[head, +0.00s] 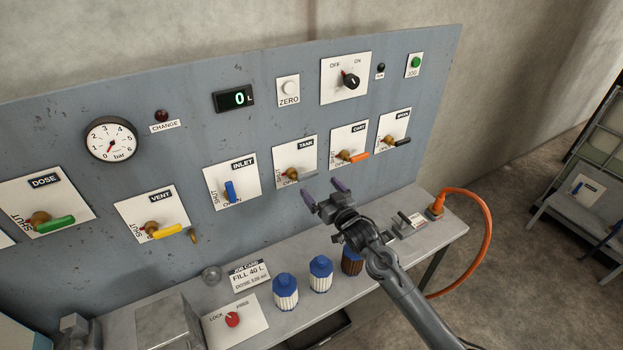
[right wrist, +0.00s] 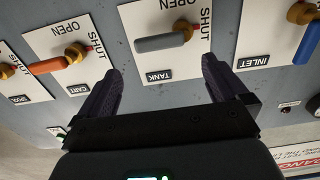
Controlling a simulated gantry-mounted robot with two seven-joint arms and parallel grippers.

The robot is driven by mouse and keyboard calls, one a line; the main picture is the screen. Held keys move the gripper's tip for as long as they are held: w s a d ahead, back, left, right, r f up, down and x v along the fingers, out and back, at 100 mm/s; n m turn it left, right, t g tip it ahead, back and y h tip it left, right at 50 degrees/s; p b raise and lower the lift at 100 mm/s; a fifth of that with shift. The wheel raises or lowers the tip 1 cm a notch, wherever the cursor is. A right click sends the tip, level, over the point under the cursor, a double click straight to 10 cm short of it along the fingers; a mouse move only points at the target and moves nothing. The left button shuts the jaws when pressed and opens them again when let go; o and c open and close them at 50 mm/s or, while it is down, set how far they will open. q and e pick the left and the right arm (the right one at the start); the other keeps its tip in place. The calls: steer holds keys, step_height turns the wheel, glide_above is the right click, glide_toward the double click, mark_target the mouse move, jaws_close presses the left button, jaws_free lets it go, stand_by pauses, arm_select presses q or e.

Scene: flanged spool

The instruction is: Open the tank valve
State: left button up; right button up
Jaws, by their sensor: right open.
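The tank valve (head: 303,174) is on a white plate labelled TANK on the grey panel. It has a brass hub and a grey lever that lies crosswise, pointing right in the head view. The word SHUT is beside the hub and OPEN is below it. In the right wrist view, upside down, the grey lever (right wrist: 160,43) lies between the directions of the two fingers. My right gripper (head: 323,190) is open and empty just in front of and below the TANK plate. Its fingertips look apart from the lever. My left gripper is not in view.
The inlet valve (head: 230,190) with an upright blue lever is left of TANK. The cart valve (head: 355,156) with an orange lever is to the right. Blue-capped jars (head: 320,273) and a job card (head: 248,275) stand on the bench below. The display (head: 234,98) reads 0 L.

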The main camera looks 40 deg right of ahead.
mark_target(309, 175)
steer(key=w+d, duration=0.1)
steer(key=w, duration=0.5)
steer(key=shift+w, duration=0.2)
steer(key=shift+c, duration=0.5)
steer(key=c, duration=1.3)
